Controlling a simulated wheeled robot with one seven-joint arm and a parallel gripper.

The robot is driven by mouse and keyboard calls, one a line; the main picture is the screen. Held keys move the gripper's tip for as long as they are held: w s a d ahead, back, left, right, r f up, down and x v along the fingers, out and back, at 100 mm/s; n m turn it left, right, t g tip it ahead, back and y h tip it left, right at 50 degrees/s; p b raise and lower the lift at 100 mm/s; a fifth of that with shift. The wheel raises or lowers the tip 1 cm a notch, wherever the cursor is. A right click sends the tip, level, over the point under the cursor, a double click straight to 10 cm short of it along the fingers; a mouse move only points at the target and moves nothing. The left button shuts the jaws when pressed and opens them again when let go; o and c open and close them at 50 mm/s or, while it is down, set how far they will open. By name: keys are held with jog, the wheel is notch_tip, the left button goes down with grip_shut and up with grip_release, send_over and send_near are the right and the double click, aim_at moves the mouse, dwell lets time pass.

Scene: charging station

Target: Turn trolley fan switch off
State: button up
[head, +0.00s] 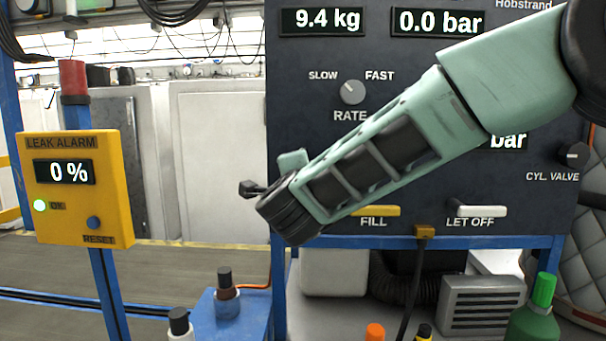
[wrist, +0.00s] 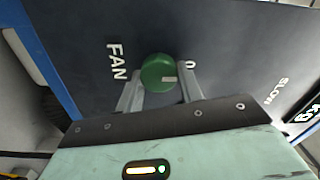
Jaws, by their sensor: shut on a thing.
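The fan switch is a round green knob (wrist: 156,68) on the dark panel, between the word FAN and a 0 in the wrist view. A pale mark on the knob lies on the side towards the 0, slightly off its direction. My gripper (wrist: 160,77) is shut on the knob, with one grey finger on either side. In the head view, my green arm reaches down to the left edge of the panel (head: 420,65). My own wrist hides the knob and the fingertips there.
The panel also carries a RATE knob (head: 353,92), a FILL lever (head: 376,211), a LET OFF lever (head: 481,211) and a CYL. VALVE knob (head: 573,153). A yellow leak alarm box (head: 110,170) stands on a blue post to the left. Several bottles stand below.

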dwell(0.5)
jog(key=o, duration=1)
jog(key=s+b, duration=0.4)
jog(key=s, duration=1.3)
jog(key=shift+s+a, duration=0.25)
jog(key=shift+a, duration=0.05)
